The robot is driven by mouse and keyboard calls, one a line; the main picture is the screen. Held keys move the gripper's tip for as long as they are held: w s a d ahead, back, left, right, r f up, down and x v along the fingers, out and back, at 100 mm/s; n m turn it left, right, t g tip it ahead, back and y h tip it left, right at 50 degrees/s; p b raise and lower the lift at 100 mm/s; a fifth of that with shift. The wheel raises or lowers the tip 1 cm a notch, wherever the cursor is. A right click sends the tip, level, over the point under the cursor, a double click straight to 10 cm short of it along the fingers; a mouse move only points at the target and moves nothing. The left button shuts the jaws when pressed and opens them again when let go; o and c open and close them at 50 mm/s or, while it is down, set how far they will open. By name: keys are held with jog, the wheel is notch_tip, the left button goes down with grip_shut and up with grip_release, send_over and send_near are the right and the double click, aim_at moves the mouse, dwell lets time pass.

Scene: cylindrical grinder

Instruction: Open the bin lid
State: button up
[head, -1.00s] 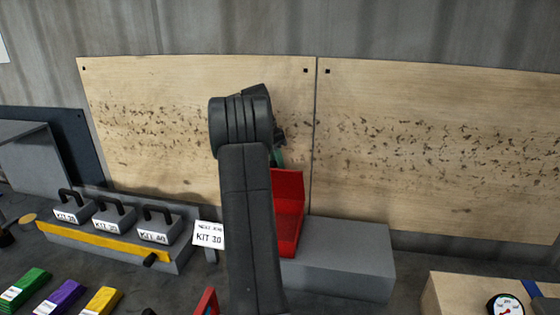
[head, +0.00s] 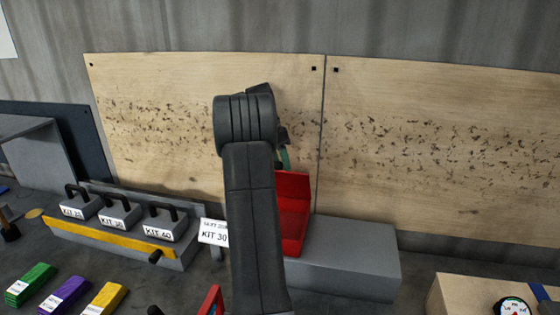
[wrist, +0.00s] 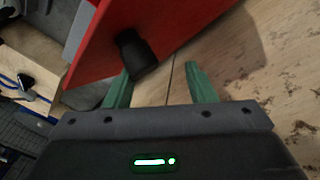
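The red bin (head: 291,232) stands on a grey block in the head view, just right of my arm. A red upper panel, seemingly the lid (head: 293,187), rises at a slant there; my arm hides its left part. In the wrist view a large red panel (wrist: 100,42) slants across the upper left, with a black knob (wrist: 138,54) sticking out from it. My gripper (wrist: 158,72) has its two green fingers spread, with a gap between them. The knob is by the left fingertip, and I cannot tell whether they touch. In the head view my gripper is mostly hidden behind my arm.
The grey block (head: 350,262) extends right of the bin. Kit boxes with handles (head: 120,214) and a "KIT 30" card (head: 214,232) stand left. Coloured blocks (head: 62,297) lie front left. A wooden box with a gauge (head: 515,307) is at right. Wooden panels (head: 430,150) stand behind.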

jog(key=s+v, duration=0.1)
jog(key=v, duration=1.2)
jog(key=shift+w+r, duration=0.4)
jog(key=shift+w, duration=0.05)
jog(key=shift+f, duration=0.2)
jog(key=shift+x, duration=6.7)
jog(key=shift+r, duration=0.1)
